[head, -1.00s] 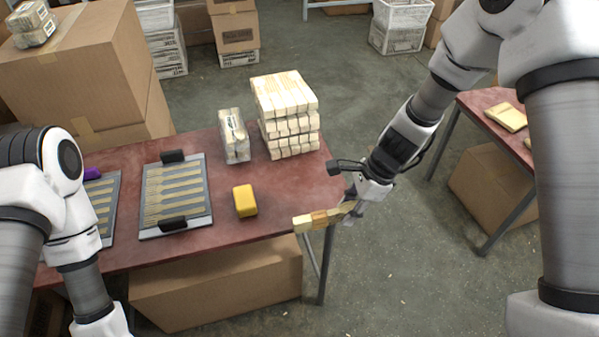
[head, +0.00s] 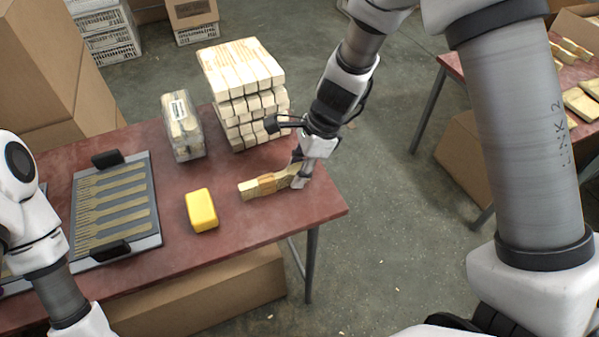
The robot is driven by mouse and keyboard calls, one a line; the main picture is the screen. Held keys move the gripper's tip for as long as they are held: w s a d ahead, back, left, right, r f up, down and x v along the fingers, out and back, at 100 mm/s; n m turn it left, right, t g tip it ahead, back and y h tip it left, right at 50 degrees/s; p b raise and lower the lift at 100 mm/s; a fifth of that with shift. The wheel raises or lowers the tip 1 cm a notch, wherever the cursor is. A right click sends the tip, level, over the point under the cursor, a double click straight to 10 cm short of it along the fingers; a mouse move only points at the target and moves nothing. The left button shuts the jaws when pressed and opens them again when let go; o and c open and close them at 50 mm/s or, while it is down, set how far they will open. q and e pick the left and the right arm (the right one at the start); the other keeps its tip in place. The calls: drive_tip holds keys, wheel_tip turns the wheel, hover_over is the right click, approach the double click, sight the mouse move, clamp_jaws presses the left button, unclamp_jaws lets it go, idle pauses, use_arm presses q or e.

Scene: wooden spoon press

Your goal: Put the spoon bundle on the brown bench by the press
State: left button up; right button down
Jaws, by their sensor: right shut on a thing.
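My right gripper (head: 299,178) is shut on one end of a pale wooden spoon bundle (head: 265,184) with an orange-brown band. The bundle lies roughly level over the right end of the reddish-brown bench (head: 225,232), its free end pointing left toward a yellow block (head: 201,210). I cannot tell whether the bundle touches the bench top. My left arm comes in at the lower left, and its gripper is outside the picture. No press can be made out for certain.
A tall stack of wooden pieces (head: 243,68) and a clear-wrapped pack (head: 183,125) stand behind the bundle. A grey tray of flat spoon blanks (head: 150,232) lies left. Another red-topped table (head: 455,64) with wooden pieces is at right.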

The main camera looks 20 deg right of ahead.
drive_tip(key=shift+s+a, duration=0.1)
drive_tip(key=shift+a, duration=0.05)
drive_tip(key=c, duration=0.8)
unclamp_jaws()
drive_tip(key=shift+f, duration=0.1)
drive_tip(key=shift+r, duration=0.45)
drive_tip(key=p+v, duration=0.4)
drive_tip(key=v, duration=0.7)
drive_tip(key=shift+r, duration=0.25)
